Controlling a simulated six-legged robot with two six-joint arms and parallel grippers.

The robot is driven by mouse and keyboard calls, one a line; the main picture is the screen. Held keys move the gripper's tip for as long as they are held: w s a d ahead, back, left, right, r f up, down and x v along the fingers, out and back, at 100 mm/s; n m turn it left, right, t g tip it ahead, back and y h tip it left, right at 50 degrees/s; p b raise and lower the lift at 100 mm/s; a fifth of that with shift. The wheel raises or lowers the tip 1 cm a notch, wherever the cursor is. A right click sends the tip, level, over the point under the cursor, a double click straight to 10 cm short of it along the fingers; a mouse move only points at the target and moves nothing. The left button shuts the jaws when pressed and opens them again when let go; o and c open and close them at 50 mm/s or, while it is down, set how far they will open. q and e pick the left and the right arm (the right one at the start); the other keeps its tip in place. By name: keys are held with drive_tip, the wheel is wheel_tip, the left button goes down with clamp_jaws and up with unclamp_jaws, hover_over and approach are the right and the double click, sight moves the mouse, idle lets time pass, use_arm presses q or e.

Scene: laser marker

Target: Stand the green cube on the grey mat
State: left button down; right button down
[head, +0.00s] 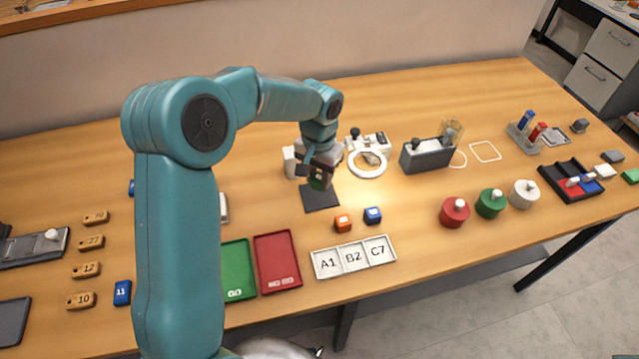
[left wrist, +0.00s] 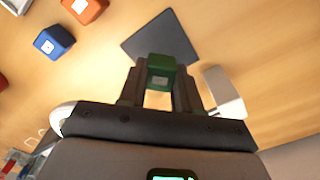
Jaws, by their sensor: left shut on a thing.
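My left gripper (head: 319,178) is shut on the green cube (left wrist: 160,70), which shows between its two fingers in the left wrist view. In the head view the gripper is over the back part of the dark grey mat (head: 321,199), and the cube is mostly hidden by the fingers. The mat also shows in the left wrist view (left wrist: 160,40), beyond the cube. Whether the cube touches the mat or is held above it, I cannot tell. My right gripper is not in view.
An orange cube (head: 343,223) and a blue cube (head: 373,215) lie just in front of the mat. A white ring lamp (head: 367,163) stands at its right rear. A labelled tray (head: 353,257), a red tray (head: 277,262) and a green tray (head: 238,270) lie nearer the front edge.

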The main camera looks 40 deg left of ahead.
sight(318, 178)
use_arm(q)
wheel_tip(318, 178, down, 3)
drive_tip(key=shift+s+a+r, duration=0.1)
drive_tip(key=shift+a, duration=0.05)
drive_tip(key=shift+f, duration=0.4)
drive_tip(key=c, duration=0.7)
unclamp_jaws()
wheel_tip(318, 178, up, 12)
drive_tip(key=shift+r, duration=0.1)
